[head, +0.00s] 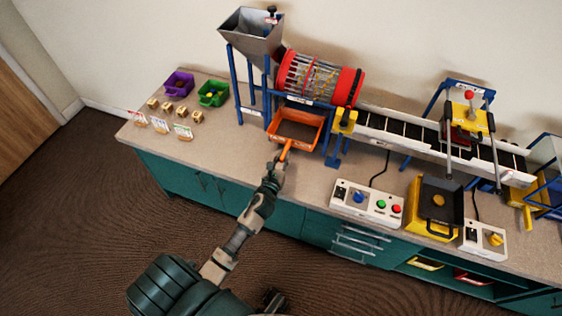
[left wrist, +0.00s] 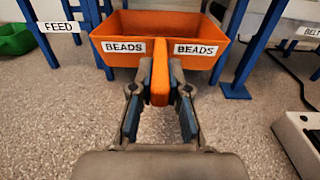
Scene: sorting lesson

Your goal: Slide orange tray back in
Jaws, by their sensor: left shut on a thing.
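The orange tray (head: 298,127) sits on the counter under the red-ended drum, between the blue legs of its stand. In the left wrist view the orange tray (left wrist: 118,57) shows two labels reading "BEADS" and an orange handle (left wrist: 160,76) at its front middle. My left gripper (head: 283,160) has its fingers on both sides of the handle and is shut on it; the left wrist view shows the two fingers (left wrist: 160,90) against it. The tray's front stands about level with or slightly out from the front legs. My right gripper is not in view.
The drum (head: 318,78) and steel hopper (head: 252,36) stand above the tray on blue legs. A green bin (head: 213,94) and purple bin (head: 178,84) are at left. A control box (head: 367,203) is at right.

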